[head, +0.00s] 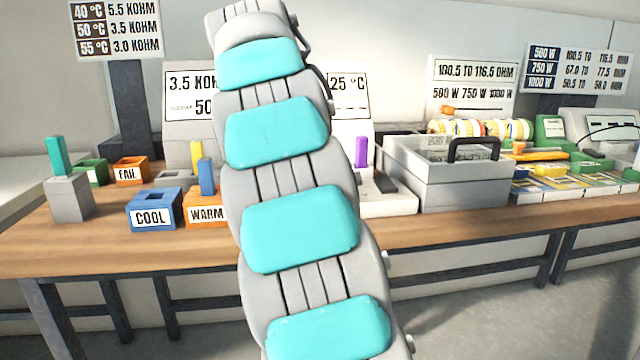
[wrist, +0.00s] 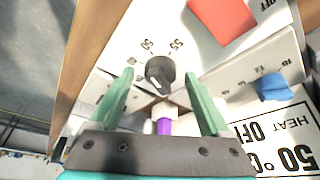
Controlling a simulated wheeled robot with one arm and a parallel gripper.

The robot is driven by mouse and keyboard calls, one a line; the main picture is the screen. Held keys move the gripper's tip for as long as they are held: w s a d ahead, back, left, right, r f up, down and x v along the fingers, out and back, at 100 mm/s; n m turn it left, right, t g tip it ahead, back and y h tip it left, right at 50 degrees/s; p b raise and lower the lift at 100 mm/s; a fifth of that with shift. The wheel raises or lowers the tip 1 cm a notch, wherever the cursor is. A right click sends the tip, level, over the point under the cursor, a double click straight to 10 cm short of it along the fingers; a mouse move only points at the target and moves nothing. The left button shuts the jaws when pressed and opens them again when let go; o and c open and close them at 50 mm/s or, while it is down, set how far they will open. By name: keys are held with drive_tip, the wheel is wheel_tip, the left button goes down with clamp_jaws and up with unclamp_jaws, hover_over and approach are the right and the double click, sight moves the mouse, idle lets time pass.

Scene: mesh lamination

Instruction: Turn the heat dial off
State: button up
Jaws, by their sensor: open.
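A round dark grey dial (wrist: 160,74) with a white pointer line sits on a pale panel in the wrist view, with small printed marks around it. I take it as the heat dial, though its label is not clearly readable. My gripper (wrist: 160,84) is open, its two green fingers spread to either side of the dial, which appears between the fingertips. I cannot tell whether they touch it. A sign (wrist: 285,130) reading "50°C" and "HEAT OFF" shows upside down at the right. In the head view my arm hides the gripper and dial.
The wrist view shows a purple post (wrist: 163,126) between the fingers, a red block (wrist: 222,16) and a blue knob (wrist: 272,87).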

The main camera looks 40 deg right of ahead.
drive_tip(key=shift+d+f, duration=0.1)
drive_tip(key=shift+f, duration=0.1)
clamp_jaws()
idle(0.6)
